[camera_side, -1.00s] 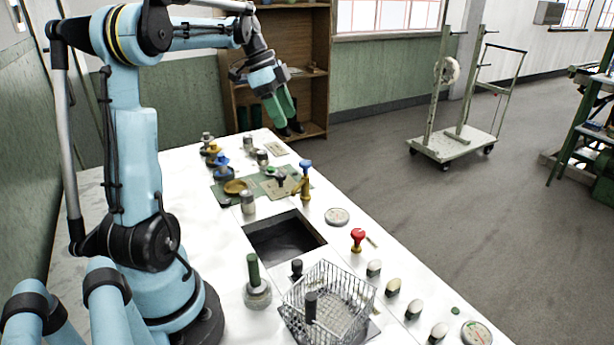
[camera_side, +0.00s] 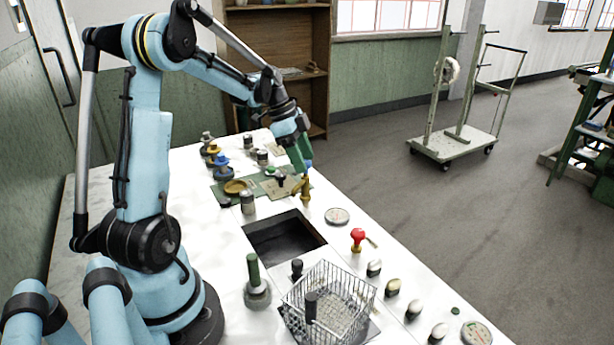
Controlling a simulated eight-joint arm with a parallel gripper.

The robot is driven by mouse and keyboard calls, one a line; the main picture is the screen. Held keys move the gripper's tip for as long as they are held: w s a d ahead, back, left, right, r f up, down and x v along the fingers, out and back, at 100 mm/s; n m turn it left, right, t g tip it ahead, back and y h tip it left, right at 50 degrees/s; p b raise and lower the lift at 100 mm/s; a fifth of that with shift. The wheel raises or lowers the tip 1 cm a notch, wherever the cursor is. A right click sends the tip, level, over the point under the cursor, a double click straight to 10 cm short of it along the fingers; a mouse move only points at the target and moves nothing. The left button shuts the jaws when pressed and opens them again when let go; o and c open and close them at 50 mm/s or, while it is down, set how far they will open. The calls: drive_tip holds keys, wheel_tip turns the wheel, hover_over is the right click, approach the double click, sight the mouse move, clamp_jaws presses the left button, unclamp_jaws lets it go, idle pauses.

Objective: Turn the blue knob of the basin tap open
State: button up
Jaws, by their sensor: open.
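The brass basin tap (camera_side: 305,189) stands upright at the far right corner of the dark sunken basin (camera_side: 284,240). Its blue knob (camera_side: 309,164) is on top and mostly hidden behind my gripper. My gripper (camera_side: 302,166) points down with its green fingers at the knob, and its jaws are open. I cannot tell whether the fingers touch the knob or stand around it.
A red-topped brass valve (camera_side: 358,236) stands right of the basin. A wire basket (camera_side: 328,305) and a green-handled weight (camera_side: 255,280) are in front. A green mat (camera_side: 225,197) with a brass dish (camera_side: 235,187) lies left of the tap. Blue-topped pieces (camera_side: 221,161) stand farther back.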

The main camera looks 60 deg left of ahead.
drive_tip(key=shift+c, duration=0.3)
drive_tip(key=c, duration=1)
drive_tip(key=shift+n, duration=0.3)
drive_tip(key=n+y, duration=0.1)
drive_tip(key=n, duration=0.2)
drive_tip(key=shift+s+d+t, duration=0.1)
drive_tip(key=shift+d+t, duration=0.05)
drive_tip(key=shift+t, duration=0.25)
drive_tip(key=n+y, duration=0.1)
drive_tip(key=n, duration=0.1)
drive_tip(key=n+y, duration=0.1)
drive_tip(key=n, duration=0.2)
drive_tip(key=shift+d+t, duration=0.2)
drive_tip(key=shift+t, duration=0.1)
drive_tip(key=n+y, duration=0.1)
drive_tip(key=n, duration=0.3)
drive_tip(key=shift+d+y, duration=0.15)
drive_tip(key=shift+y, duration=0.25)
drive_tip(key=shift+d+n+g+y, duration=0.1)
drive_tip(key=shift+n+g+y, duration=0.3)
drive_tip(key=shift+n, duration=0.95)
drive_tip(key=shift+n+g+y, duration=0.3)
drive_tip(key=shift+n+y, duration=0.1)
drive_tip(key=shift+n, duration=0.95)
